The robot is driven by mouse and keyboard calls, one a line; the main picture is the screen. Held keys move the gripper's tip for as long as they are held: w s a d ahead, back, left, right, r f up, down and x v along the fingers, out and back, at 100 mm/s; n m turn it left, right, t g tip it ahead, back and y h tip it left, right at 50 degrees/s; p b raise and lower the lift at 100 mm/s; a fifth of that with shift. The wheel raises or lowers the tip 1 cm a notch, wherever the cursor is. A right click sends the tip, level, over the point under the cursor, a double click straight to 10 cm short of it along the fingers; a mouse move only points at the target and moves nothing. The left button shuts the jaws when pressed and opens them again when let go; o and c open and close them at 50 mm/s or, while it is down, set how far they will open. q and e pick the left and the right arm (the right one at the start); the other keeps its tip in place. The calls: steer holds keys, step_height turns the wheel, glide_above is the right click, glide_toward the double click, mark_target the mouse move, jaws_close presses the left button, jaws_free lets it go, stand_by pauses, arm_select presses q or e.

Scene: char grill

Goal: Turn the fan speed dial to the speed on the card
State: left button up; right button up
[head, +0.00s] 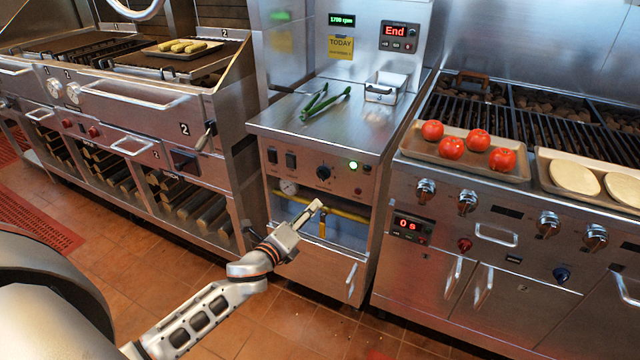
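The black dial (323,172) sits on the front panel of the middle steel cabinet, left of a lit green lamp (353,165). A yellow card (341,47) on the back wall reads "TODAY"; its smaller line is too small to read. A green display (342,19) above the card appears to read 1700 rpm. My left gripper (317,206) is in front of the cabinet, below the dial and apart from it. Its fingers look close together, with nothing held between them. My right gripper is not in view.
A yellow pipe (345,213) runs in the opening behind my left gripper. Green tongs (324,103) lie on the cabinet top. A grill with a tomato tray (420,150) stands right.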

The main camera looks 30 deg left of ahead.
mark_target(318, 173)
arm_select(q)
steer(key=shift+w+a+r+m+t+y+b, duration=0.2)
steer(key=shift+w+a+r+m+b, duration=0.35)
steer(key=shift+w, duration=1.55)
steer(key=shift+w+a+r+m+t+y+b, duration=0.15)
steer(key=shift+w+a+r+m, duration=0.6)
steer(key=shift+w, duration=1.3)
steer(key=shift+w+a+r+m+t+y+b, duration=0.1)
steer(key=shift+w+a+r+m+t+b, duration=0.5)
steer(key=shift+w, duration=1.5)
steer(key=shift+a+f+m+g, duration=0.15)
steer(key=shift+m+g, duration=0.15)
steer(key=shift+g, duration=0.05)
steer(key=c, duration=1.1)
